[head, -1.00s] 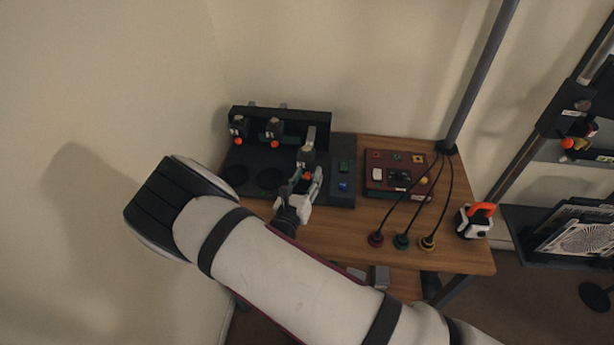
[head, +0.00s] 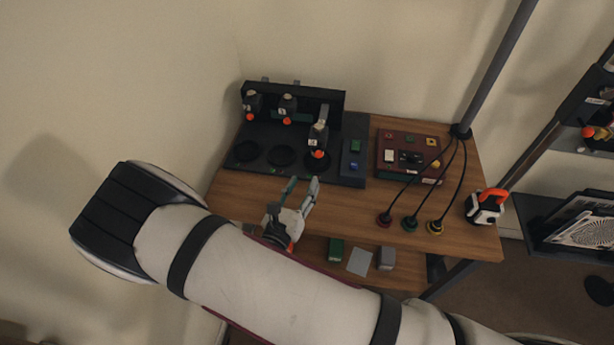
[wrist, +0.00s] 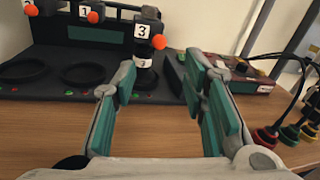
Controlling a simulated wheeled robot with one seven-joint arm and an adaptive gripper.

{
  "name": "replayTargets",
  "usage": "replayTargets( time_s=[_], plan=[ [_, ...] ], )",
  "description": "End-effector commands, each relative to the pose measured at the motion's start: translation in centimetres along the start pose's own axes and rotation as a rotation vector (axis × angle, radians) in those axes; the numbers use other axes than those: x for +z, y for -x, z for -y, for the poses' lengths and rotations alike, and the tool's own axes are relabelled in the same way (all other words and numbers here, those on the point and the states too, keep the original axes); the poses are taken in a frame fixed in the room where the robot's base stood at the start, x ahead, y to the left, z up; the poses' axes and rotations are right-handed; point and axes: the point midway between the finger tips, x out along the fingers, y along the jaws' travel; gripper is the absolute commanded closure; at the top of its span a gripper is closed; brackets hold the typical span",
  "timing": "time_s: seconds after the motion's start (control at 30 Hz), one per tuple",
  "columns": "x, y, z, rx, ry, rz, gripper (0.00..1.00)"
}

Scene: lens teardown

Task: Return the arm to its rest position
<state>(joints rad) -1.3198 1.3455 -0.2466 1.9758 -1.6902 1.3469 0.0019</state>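My gripper (head: 300,186) is over the front part of the wooden table (head: 235,201), in front of the black fixture. In the wrist view its two green-padded fingers (wrist: 163,100) stand apart with nothing between them. The black fixture (head: 345,150) carries several orange-tipped units along its back. The unit marked 3 (head: 319,138) is lowered at the right; it also shows just beyond my fingers in the wrist view (wrist: 144,50). My arm reaches across the lower part of the head view and hides part of the table's front.
A dark red box (head: 410,155) with coloured buttons sits right of the fixture. Black cables run to red, green and yellow plugs (head: 410,222). An orange-handled device (head: 486,206) stands at the table's right edge. Small blocks (head: 336,250) lie on a lower shelf. A shelf rack stands right.

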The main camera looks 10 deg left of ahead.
Motion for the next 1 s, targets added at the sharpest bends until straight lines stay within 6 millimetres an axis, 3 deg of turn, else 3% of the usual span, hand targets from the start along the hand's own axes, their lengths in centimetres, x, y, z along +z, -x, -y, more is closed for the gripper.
replayTargets(
  time_s=[0.67, 0.83, 1.0],
  plan=[
    [0.5, 0.0, 0.4, -0.021, -0.015, -0.006, 0.61],
    [3.6, -1.9, 3.5, -0.179, -0.126, -0.056, 0.61],
    [7.8, -4.0, 9.4, -0.436, -0.315, -0.141, 0.61]
  ],
)
